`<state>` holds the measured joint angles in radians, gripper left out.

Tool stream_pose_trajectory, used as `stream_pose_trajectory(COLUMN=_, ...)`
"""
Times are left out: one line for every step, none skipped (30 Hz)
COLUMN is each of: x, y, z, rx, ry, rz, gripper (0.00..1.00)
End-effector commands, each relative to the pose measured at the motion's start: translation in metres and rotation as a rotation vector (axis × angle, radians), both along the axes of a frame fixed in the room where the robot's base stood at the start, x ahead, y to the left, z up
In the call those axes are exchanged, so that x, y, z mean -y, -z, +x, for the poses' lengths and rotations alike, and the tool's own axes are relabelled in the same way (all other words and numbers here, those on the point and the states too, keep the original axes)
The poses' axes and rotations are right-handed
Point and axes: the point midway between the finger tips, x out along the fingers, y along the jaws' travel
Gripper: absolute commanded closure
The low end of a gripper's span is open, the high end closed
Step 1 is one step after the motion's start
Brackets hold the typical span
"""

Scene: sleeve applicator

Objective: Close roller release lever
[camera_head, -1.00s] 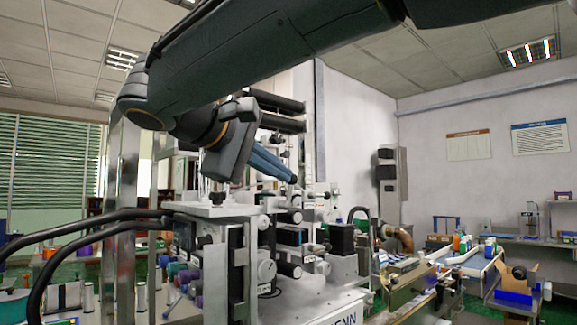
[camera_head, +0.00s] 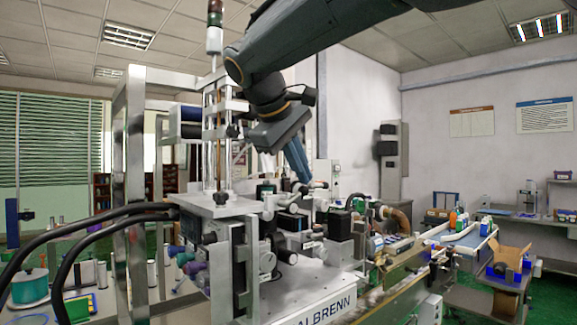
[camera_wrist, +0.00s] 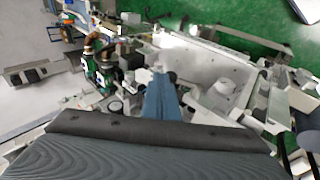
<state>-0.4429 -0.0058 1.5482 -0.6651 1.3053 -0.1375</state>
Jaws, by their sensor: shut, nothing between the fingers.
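My gripper (camera_head: 304,178) is shut and empty. Its blue fingers point steeply down at the upper right part of the sleeve applicator (camera_head: 318,284), a pale machine with a metal top plate (camera_head: 222,206). In the wrist view my gripper (camera_wrist: 160,78) shows its shut fingers in front of the machine's pale plate (camera_wrist: 205,68). The fingertips are close to small pale and black parts near the rollers; I cannot tell whether they touch. I cannot clearly pick out the roller release lever; it is small or hidden among these parts.
A black block (camera_head: 340,226) stands right of the fingers, with a conveyor (camera_head: 398,292) beyond. A metal post frame (camera_head: 136,180) and thick black cables (camera_head: 85,228) are at left. A signal tower (camera_head: 214,40) rises behind the top plate. Open air lies above the conveyor.

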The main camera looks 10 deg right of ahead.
Motion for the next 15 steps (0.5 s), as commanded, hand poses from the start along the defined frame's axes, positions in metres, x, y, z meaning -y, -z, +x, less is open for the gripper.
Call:
stream_pose_trajectory(x=0.004, y=0.003, z=0.002, rx=-0.001, ry=0.003, rz=-0.001, gripper=1.00)
stream_pose_trajectory(x=0.005, y=0.004, z=0.003, rx=-0.001, ry=0.003, rz=-0.001, gripper=1.00)
stream_pose_trajectory(x=0.007, y=0.005, z=0.004, rx=-0.001, ry=0.001, rz=-0.001, gripper=1.00)
stream_pose_trajectory(x=0.008, y=0.006, z=0.005, rx=-0.001, ry=0.001, rz=0.000, gripper=1.00)
stream_pose_trajectory(x=0.009, y=0.008, z=0.006, rx=0.000, ry=-0.001, rz=-0.001, gripper=1.00)
stream_pose_trajectory(x=0.010, y=0.009, z=0.008, rx=0.000, ry=-0.001, rz=-0.001, gripper=1.00)
stream_pose_trajectory(x=0.012, y=0.010, z=0.008, rx=-0.001, ry=0.000, rz=-0.001, gripper=1.00)
stream_pose_trajectory(x=0.013, y=0.011, z=0.009, rx=-0.001, ry=0.000, rz=-0.001, gripper=1.00)
stream_pose_trajectory(x=0.015, y=0.013, z=0.010, rx=-0.001, ry=0.000, rz=-0.001, gripper=1.00)
stream_pose_trajectory(x=0.016, y=0.014, z=0.011, rx=-0.001, ry=0.000, rz=-0.001, gripper=1.00)
stream_pose_trajectory(x=0.017, y=0.015, z=0.012, rx=-0.001, ry=0.000, rz=-0.001, gripper=1.00)
stream_pose_trajectory(x=0.018, y=0.016, z=0.012, rx=0.000, ry=-0.001, rz=-0.001, gripper=1.00)
stream_pose_trajectory(x=0.018, y=0.017, z=0.013, rx=0.000, ry=-0.001, rz=-0.001, gripper=1.00)
stream_pose_trajectory(x=0.019, y=0.018, z=0.014, rx=0.000, ry=-0.001, rz=0.000, gripper=1.00)
stream_pose_trajectory(x=0.020, y=0.019, z=0.014, rx=0.000, ry=-0.002, rz=-0.001, gripper=1.00)
